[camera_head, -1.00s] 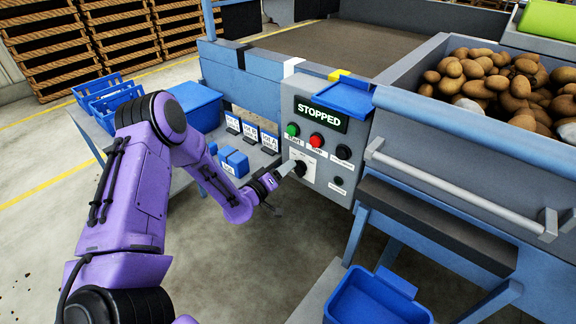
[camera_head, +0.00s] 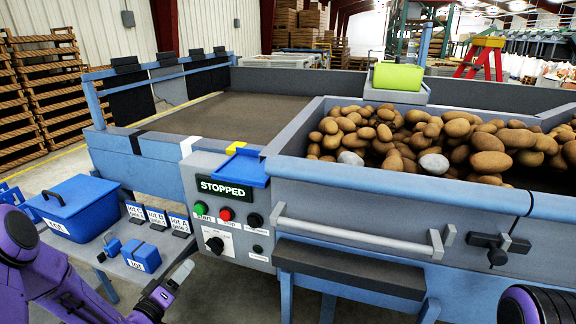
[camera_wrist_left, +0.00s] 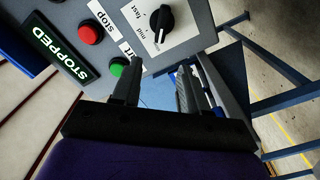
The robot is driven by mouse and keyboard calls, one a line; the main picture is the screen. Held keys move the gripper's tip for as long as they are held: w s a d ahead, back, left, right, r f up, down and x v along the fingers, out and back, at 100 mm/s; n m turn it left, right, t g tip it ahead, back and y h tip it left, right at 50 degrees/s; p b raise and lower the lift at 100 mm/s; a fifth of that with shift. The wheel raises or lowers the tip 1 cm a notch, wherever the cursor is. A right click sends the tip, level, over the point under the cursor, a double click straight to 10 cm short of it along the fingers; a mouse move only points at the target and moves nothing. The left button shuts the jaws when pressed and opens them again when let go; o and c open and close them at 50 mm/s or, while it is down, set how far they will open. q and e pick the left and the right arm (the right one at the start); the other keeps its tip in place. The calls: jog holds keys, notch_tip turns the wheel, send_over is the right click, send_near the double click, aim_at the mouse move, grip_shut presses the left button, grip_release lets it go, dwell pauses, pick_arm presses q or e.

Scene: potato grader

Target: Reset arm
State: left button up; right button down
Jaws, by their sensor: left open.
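My left gripper (camera_head: 170,284) is at the lower left of the head view, on my purple left arm. It is in front of and below the grey control panel (camera_head: 236,243), apart from it. In the left wrist view its two dark fingers (camera_wrist_left: 157,92) stand apart with nothing between them. The panel's display reads STOPPED. It has a green button (camera_head: 200,209), a red button (camera_head: 226,214) and a black selector knob (camera_head: 214,244), which also shows close in the left wrist view (camera_wrist_left: 162,19). A dark part of my right arm shows at the lower right edge; its gripper is not in view.
The hopper (camera_head: 400,200) with potatoes and a grey handle bar stands right of the panel. A side table (camera_head: 117,264) at left bears a blue lidded bin (camera_head: 75,207), small blue blocks (camera_head: 141,256) and labelled cards. A green container (camera_head: 398,77) stands behind the hopper.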

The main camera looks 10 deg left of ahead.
pick_arm(q)
jog(key=s+d+f+g+y+p, duration=0.3)
jog(key=s+d+f+g+y, duration=0.1)
jog(key=s+f+g, duration=0.45)
jog(key=s+d+f+m+g+p, duration=0.1)
jog(key=s+d+f+g+p, duration=0.1)
jog(key=s, duration=0.8)
jog(key=s+d+f+m+g+y+p, duration=0.1)
jog(key=s+d+g+p, duration=0.1)
jog(key=s, duration=0.8)
jog(key=shift+d+f+g+p, duration=0.4)
jog(key=shift+d+g, duration=0.45)
jog(key=shift+g, duration=0.3)
